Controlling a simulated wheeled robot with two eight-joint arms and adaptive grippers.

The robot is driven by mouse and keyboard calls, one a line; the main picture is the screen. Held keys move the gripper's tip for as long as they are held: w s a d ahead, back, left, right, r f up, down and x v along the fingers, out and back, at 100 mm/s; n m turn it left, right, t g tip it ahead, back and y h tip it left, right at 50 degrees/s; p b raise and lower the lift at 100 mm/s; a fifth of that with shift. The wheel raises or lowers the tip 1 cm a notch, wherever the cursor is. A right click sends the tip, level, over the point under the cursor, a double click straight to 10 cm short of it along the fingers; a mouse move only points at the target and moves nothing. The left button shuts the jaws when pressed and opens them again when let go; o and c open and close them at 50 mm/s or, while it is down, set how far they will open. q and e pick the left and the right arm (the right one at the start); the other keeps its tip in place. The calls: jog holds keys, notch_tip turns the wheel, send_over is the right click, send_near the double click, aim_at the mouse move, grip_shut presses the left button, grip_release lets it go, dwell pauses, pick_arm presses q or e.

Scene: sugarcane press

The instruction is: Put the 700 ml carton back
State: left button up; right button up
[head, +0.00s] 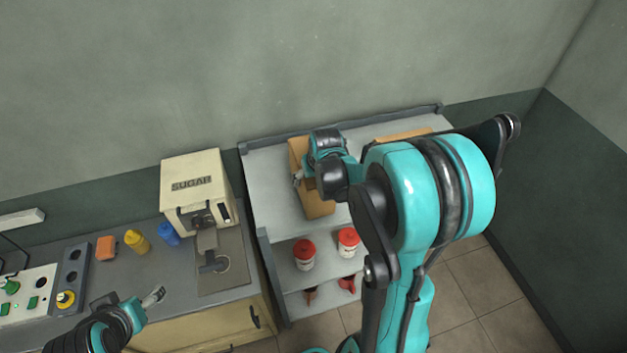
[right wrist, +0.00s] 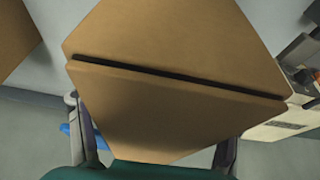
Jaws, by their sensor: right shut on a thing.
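A brown carton (head: 317,205) stands at the left end of the grey shelf's top level in the head view. My right gripper (head: 299,178) is at its upper part, and much of the gripper is hidden behind my arm. In the right wrist view the carton (right wrist: 165,90) fills the middle, with the fingers of my right gripper (right wrist: 160,145) on either side of it. I cannot tell whether the carton touches the shelf. No volume label is readable on it. My left gripper (head: 153,297) is empty, above the front of the counter at the lower left, its fingers slightly apart.
Another brown carton (head: 403,135) is farther right on the shelf (head: 272,185), partly behind my right arm. Red-lidded jars (head: 304,256) stand on the level below.

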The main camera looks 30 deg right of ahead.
jog(key=shift+f, duration=0.55)
jog(key=o, duration=1.6)
jog(key=shift+f, duration=0.1)
